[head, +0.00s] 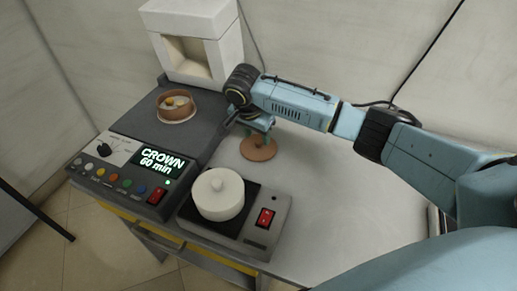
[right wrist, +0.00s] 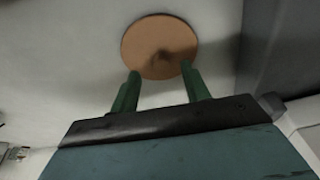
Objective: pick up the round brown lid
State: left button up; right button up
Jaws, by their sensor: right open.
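The round brown lid (head: 258,149) lies flat on the light grey table, right of the dark device. My right gripper (head: 258,133) is above the lid's far part in the head view. In the right wrist view the lid (right wrist: 160,47) is at top centre, and its middle is shaded, so a knob is hard to make out. The two green fingers of my right gripper (right wrist: 162,80) are spread apart, with their tips at the lid's near edge and nothing between them. I cannot tell whether they touch it. My left gripper is not in view.
A brown pot (head: 176,107) with food in it stands on the dark device (head: 120,150) reading "CROWN 60 min". A white lidded pot (head: 217,207) sits on a hot plate (head: 262,240) with a red switch. A white box-like oven (head: 197,42) stands behind. The table's right part is clear.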

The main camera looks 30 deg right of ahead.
aim_at(259, 145)
jog(key=x, duration=0.2)
jog(key=shift+d+f, duration=0.15)
jog(key=shift+f, duration=0.25)
jog(key=shift+r, duration=0.1)
grip_shut()
